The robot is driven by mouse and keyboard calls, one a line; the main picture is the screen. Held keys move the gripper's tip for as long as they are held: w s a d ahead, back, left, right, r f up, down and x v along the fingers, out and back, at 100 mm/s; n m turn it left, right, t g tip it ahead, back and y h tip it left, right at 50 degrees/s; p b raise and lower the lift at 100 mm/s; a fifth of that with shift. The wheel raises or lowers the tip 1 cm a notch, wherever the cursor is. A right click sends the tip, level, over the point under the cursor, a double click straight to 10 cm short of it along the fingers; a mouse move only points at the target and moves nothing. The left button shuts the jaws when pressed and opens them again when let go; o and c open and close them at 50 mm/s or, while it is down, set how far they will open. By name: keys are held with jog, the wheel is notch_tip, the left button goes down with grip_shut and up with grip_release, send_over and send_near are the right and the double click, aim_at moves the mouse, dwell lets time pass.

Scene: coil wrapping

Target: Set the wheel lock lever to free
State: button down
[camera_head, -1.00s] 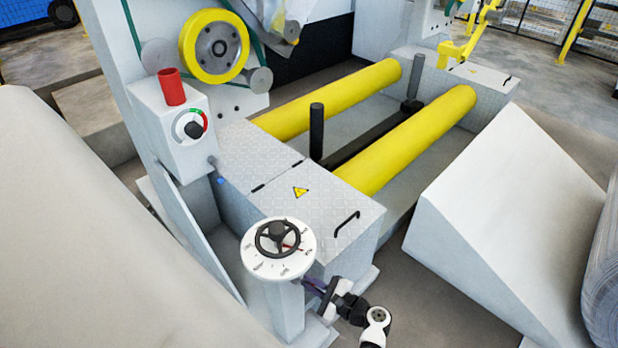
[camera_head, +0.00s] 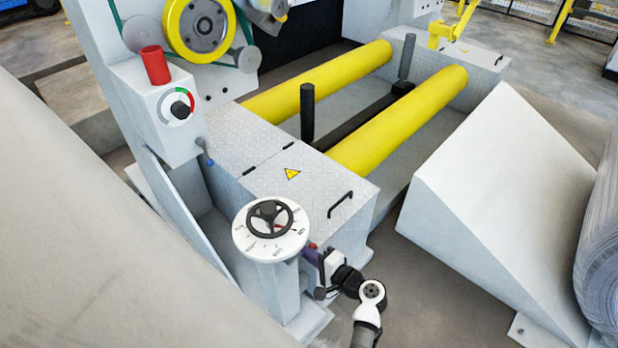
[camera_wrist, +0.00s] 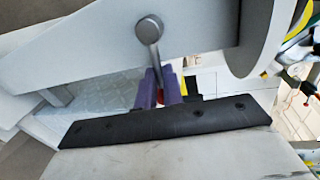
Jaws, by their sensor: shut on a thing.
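The wheel lock lever (camera_wrist: 155,58) is a grey metal arm in the wrist view, hanging from a round pivot on the side of the pale pedestal. Its red knob (camera_wrist: 160,94) shows between my purple fingers and is partly hidden by them. My gripper (camera_wrist: 159,88) is shut on this knob. In the head view my gripper (camera_head: 313,254) is at the right side of the white pedestal (camera_head: 279,283), just below the dial, and the red knob (camera_head: 312,246) is a small spot there. A black handwheel (camera_head: 270,219) sits on the pedestal's white dial. The lever's setting marks cannot be read.
A tread-plate cover (camera_head: 300,190) with a black handle stands behind the pedestal, beside two yellow rollers (camera_head: 400,120). A white wedge block (camera_head: 500,205) is to the right. A large pale roll (camera_head: 90,235) fills the left. Open floor lies between the pedestal and wedge.

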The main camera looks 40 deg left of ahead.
jog(key=shift+r+n, duration=0.1)
jog(key=shift+n, duration=0.2)
dwell(0.4)
jog(key=c, duration=1.5)
grip_release()
jog(key=shift+d, duration=0.1)
jog(key=b+v, duration=0.1)
jog(key=v, duration=1.2)
jog(key=shift+d+r, duration=0.15)
jog(key=shift+d, duration=0.2)
